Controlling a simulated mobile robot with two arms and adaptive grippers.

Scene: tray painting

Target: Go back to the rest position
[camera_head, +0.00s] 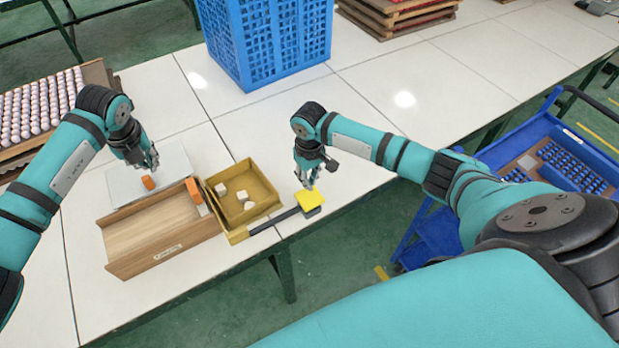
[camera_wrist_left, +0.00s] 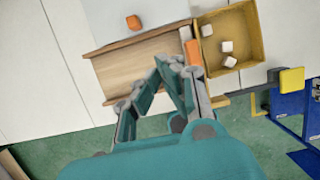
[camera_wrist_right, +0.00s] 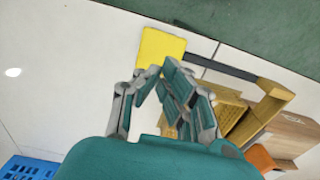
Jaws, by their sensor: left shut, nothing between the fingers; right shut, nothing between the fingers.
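My left gripper (camera_head: 150,165) is shut and empty, above the white plate (camera_head: 125,190) and close to an orange block (camera_head: 148,183); whether they touch is unclear in the head view. In the left wrist view its closed fingers (camera_wrist_left: 164,66) show against the wooden tray, with the orange block (camera_wrist_left: 133,22) apart from them. My right gripper (camera_head: 310,184) is shut and empty, just over a yellow pad (camera_head: 311,200) with a dark handle (camera_head: 272,221). In the right wrist view the closed fingers (camera_wrist_right: 160,72) appear beside the yellow pad (camera_wrist_right: 160,46).
A wooden tray (camera_head: 150,228) holds an orange block and a pale block at its right end. A yellow box (camera_head: 262,185) beside it holds several white cubes. A blue crate (camera_head: 265,45) stands behind; a blue cart (camera_head: 440,225) is right. The table's middle right is clear.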

